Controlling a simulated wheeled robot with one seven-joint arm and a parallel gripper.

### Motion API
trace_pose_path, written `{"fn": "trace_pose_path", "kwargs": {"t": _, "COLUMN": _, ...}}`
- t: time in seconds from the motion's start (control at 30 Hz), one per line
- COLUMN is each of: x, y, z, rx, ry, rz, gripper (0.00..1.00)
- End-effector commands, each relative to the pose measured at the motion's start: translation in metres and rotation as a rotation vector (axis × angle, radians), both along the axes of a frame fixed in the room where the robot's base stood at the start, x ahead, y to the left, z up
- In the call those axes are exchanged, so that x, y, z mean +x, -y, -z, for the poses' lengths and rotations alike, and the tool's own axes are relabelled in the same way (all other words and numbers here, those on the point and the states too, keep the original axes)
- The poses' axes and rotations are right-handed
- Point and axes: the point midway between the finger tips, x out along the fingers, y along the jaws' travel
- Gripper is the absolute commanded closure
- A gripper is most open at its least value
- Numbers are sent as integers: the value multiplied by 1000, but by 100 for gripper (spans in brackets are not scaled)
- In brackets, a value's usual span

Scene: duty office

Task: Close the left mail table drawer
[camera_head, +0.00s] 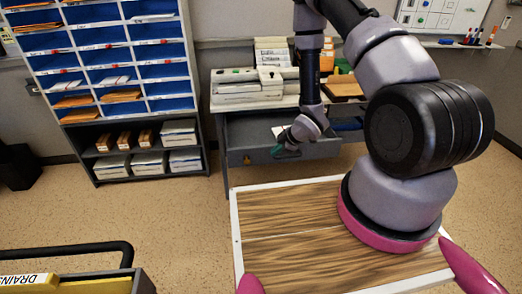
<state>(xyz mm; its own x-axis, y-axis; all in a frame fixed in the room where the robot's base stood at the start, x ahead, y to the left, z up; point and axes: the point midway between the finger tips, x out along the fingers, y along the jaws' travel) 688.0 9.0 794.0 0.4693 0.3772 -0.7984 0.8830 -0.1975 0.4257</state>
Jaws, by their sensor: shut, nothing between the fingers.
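The mail table (215,104) stands at the back, with a light top and dark grey sides. Its left drawer (250,157) is pulled open. My gripper (286,152), with teal fingertips, is shut and empty. It overlaps the drawer front near the middle of its upper edge. I cannot tell whether it touches the front. My forearm and wrist hide part of the drawer's right side.
A mail sorter (110,57) with blue slots stands left of the table.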

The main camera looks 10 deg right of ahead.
Motion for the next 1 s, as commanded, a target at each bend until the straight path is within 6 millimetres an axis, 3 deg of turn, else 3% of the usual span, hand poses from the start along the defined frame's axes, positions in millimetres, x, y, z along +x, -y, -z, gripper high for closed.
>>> {"fn": "trace_pose_path", "kwargs": {"t": 0.47, "x": 44, "y": -36, "z": 75, "rx": 0, "ry": 0, "rz": 1, "gripper": 100}}
{"fn": "trace_pose_path", "kwargs": {"t": 0.7, "x": 77, "y": -35, "z": 74, "rx": 1, "ry": 1, "rz": 2, "gripper": 100}}
{"fn": "trace_pose_path", "kwargs": {"t": 1.0, "x": 84, "y": -35, "z": 74, "rx": 0, "ry": -2, "rz": 3, "gripper": 100}}
